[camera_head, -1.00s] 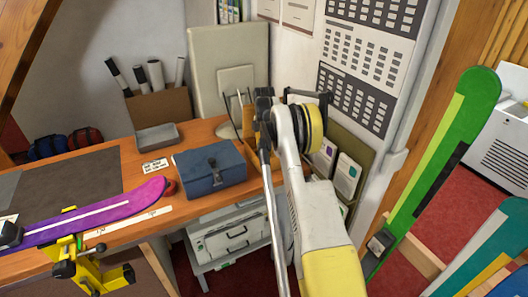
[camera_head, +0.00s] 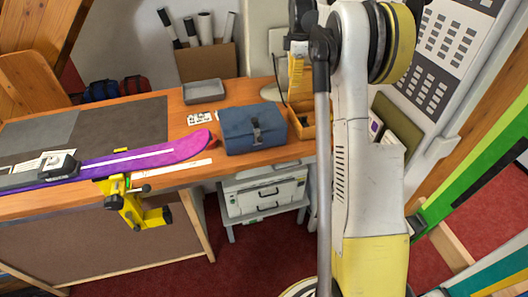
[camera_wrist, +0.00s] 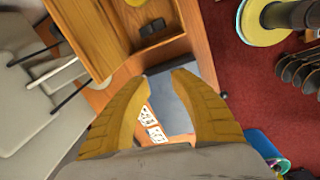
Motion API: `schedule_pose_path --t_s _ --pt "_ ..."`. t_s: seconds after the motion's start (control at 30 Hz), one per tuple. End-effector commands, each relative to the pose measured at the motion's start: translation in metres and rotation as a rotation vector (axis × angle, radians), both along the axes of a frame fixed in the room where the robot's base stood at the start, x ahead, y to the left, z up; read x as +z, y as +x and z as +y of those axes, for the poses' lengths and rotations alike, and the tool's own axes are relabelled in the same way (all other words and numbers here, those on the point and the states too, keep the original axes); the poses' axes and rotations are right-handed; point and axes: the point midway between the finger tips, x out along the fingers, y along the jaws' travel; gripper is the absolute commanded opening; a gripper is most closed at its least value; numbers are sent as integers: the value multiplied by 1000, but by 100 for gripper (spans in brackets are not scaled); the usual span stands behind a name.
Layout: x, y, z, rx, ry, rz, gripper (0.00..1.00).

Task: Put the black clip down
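My gripper (camera_wrist: 163,76) shows in the wrist view as two yellow fingers standing apart, with nothing visible between their tips. In the head view my gripper (camera_head: 296,98) points down above a wooden tray (camera_head: 318,128) on the right end of the bench. The same tray (camera_wrist: 172,40) shows at the top of the wrist view. A small dark block, possibly the black clip (camera_wrist: 152,27), lies in it, apart from the fingers. A blue box (camera_head: 252,130) with a dark latch stands left of the tray; part of it (camera_wrist: 172,105) shows beyond the fingers.
A purple ski (camera_head: 160,152) lies along the bench (camera_head: 165,185), with a yellow vise (camera_head: 125,200) at its front edge.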

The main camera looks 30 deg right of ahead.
Motion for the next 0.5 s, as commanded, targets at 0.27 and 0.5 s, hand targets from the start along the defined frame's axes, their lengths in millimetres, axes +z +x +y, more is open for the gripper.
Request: schedule_pose_path --t_s 0.27,0.5 --pt "86 -68 136 -328 26 -176 27" --pt "104 -162 232 -610 131 -327 27"
